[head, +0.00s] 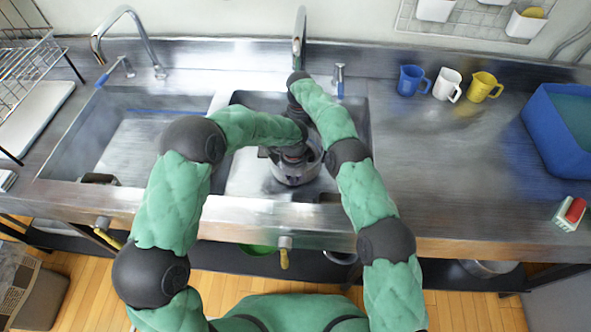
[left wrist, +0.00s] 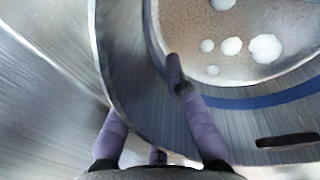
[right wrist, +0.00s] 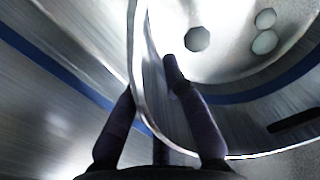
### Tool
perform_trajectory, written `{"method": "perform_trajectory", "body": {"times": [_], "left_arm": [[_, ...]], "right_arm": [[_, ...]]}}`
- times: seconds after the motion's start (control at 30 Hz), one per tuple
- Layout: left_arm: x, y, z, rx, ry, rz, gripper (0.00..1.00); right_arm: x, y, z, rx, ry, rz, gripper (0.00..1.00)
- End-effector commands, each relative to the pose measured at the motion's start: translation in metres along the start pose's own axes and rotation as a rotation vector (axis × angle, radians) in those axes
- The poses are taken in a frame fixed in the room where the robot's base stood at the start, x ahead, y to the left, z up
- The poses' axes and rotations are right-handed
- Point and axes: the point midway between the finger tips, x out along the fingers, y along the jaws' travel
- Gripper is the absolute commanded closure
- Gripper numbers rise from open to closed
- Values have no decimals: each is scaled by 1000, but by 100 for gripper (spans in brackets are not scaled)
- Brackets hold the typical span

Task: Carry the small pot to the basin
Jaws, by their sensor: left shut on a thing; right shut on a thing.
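The small pot (head: 297,174) is a round grey metal pot, inside the outline of the right-hand basin (head: 246,182) in the head view. I cannot tell whether it touches the basin floor. My left gripper (head: 292,155) is shut on the pot's wall; in the left wrist view its purple fingers (left wrist: 142,98) straddle the wall (left wrist: 128,80). My right gripper is mostly hidden by my arms in the head view. In the right wrist view its dark fingers (right wrist: 150,88) are shut across the pot's wall (right wrist: 147,110). Pale round patches show inside the pot.
A second basin (head: 125,140) lies to the left, with a tap (head: 135,20) behind. A blue mug (head: 411,80), white mug (head: 447,84) and yellow mug (head: 484,87) stand at the back right. A blue tub (head: 552,130) is far right. The counter's middle right is clear.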

Motion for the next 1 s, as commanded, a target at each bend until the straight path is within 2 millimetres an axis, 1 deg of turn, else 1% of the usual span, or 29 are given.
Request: {"method": "perform_trajectory", "body": {"times": [0.03,0.33,0.37,0.4,0.43,0.8,0.87,0.97,1.0], "left_arm": [[5,-1,0,0,1,-1,100],[19,-1,0,0,1,-2,100],[18,0,0,0,0,0,81],[17,0,0,0,0,0,70],[17,0,0,0,1,0,62],[13,0,0,0,0,-1,62],[9,-1,0,0,0,-2,62],[-3,-2,0,0,0,-5,62],[-10,-2,0,-1,1,-5,62]], "right_arm": [[1,-1,-1,0,1,-4,100],[14,-1,-1,0,1,-4,100],[14,-2,-1,-1,1,-6,82],[13,-2,-1,-1,1,-5,71],[13,-1,-1,-1,1,-4,63],[14,-1,0,0,0,-2,63],[15,-1,0,0,0,-2,63],[15,-1,0,0,0,-2,63],[15,0,0,0,0,-2,63]]}}
